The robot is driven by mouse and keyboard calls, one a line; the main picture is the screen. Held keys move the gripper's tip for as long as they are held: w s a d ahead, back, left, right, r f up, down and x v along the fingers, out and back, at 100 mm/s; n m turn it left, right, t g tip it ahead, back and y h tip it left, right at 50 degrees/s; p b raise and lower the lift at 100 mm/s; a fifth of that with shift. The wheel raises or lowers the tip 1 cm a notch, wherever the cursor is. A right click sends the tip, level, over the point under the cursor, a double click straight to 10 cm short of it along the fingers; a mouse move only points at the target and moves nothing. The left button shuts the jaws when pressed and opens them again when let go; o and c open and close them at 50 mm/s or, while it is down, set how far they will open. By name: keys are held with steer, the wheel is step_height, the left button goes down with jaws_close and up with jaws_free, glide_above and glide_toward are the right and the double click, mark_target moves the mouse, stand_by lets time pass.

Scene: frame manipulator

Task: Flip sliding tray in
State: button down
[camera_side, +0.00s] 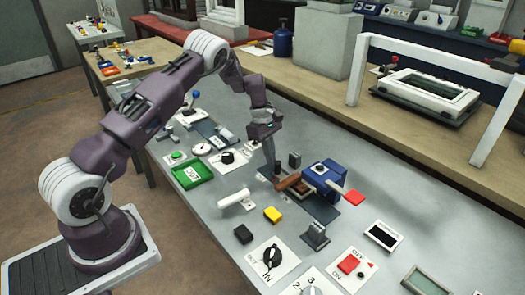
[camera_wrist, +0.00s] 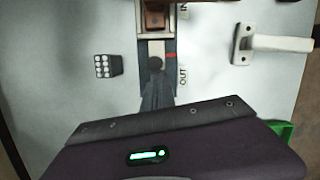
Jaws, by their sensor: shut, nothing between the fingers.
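The sliding tray (camera_side: 289,181) shows as a brown piece beside a blue housing (camera_side: 324,177), on a dark base. In the wrist view the brown piece (camera_wrist: 155,19) sits in a pale frame at the top. A dark strip (camera_wrist: 170,75) runs below it, with "IN" at the top, "OUT" lower down and a red mark between. My gripper (camera_side: 276,177) points down at the near end of the tray, shut and empty. In the wrist view its dark tip (camera_wrist: 156,63) lies over the strip beside "OUT". I cannot tell whether it touches the tray.
A white handle (camera_side: 237,199) stands close to the tray and also shows in the wrist view (camera_wrist: 275,44). A dark block (camera_side: 295,160) stands behind it. A green tray (camera_side: 192,174) is at the left.

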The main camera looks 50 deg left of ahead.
steer(key=d, duration=0.8)
steer(key=shift+d, duration=0.4)
steer(key=shift+s, duration=0.1)
steer(key=a, duration=0.4)
steer(key=shift+s+a+r, duration=0.3)
steer(key=shift+a+r, duration=0.05)
steer(key=shift+a, duration=0.05)
steer(key=v, duration=0.9)
steer(key=shift+r, duration=0.2)
